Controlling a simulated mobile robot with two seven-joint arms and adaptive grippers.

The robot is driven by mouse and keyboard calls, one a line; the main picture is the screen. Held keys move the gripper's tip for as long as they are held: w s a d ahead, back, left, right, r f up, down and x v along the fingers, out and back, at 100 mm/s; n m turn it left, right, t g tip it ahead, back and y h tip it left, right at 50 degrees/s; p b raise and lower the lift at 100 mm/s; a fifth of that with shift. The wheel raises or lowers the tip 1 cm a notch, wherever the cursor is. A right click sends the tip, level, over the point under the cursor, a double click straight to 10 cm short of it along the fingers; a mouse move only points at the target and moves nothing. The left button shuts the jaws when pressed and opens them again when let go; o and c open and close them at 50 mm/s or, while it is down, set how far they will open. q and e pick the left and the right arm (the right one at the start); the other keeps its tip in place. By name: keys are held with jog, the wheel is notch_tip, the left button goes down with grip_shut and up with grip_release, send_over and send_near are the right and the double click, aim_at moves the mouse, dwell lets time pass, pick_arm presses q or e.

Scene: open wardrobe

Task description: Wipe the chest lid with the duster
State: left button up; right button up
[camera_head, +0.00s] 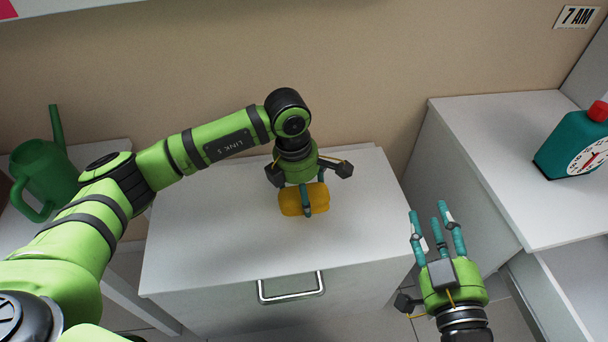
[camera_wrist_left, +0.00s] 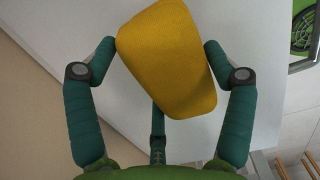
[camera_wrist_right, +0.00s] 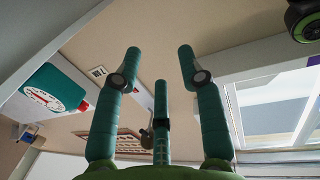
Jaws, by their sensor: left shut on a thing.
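The duster (camera_head: 291,201) is a yellow block, in the head view low over the middle of the chest lid. The chest lid (camera_head: 225,245) is white and flat, on a chest with a metal handle at its front. My left gripper (camera_head: 306,197) points down and is shut on the duster. In the left wrist view the duster (camera_wrist_left: 170,60) sits between the fingers, with the white lid (camera_wrist_left: 90,40) behind it. Whether the duster touches the lid is hard to tell. My right gripper (camera_head: 437,225) is open and empty, right of the chest; its spread fingers also show in the right wrist view (camera_wrist_right: 160,75).
A green watering can (camera_head: 45,170) stands on a white surface at the left. A teal bottle-like item with a dial (camera_head: 575,145) and red cap stands on a white unit (camera_head: 480,130) at the right. A beige wall (camera_head: 370,60) is behind the chest.

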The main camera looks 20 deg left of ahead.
pick_arm(q)
jog(key=shift+r+p, duration=0.4)
jog(key=shift+r, duration=0.3)
jog(key=shift+r+p, duration=0.35)
jog(key=shift+r, duration=0.25)
jog(key=shift+r+p, duration=0.3)
jog(key=shift+r, duration=0.25)
jog(key=shift+r+p, duration=0.3)
jog(key=shift+r, duration=0.15)
pick_arm(e)
jog(key=s+d+f+g+h, duration=0.1)
jog(key=s+d+f+g, duration=0.2)
jog(key=f, duration=0.4)
jog(key=s+d+f+m+g+h, duration=0.1)
jog(key=s+d+f+g+h, duration=0.1)
jog(key=s+f+g, duration=0.3)
jog(key=shift+d+f+g+h, duration=0.3)
jog(key=shift+d+f+g, duration=0.1)
jog(key=shift+d+f, duration=0.5)
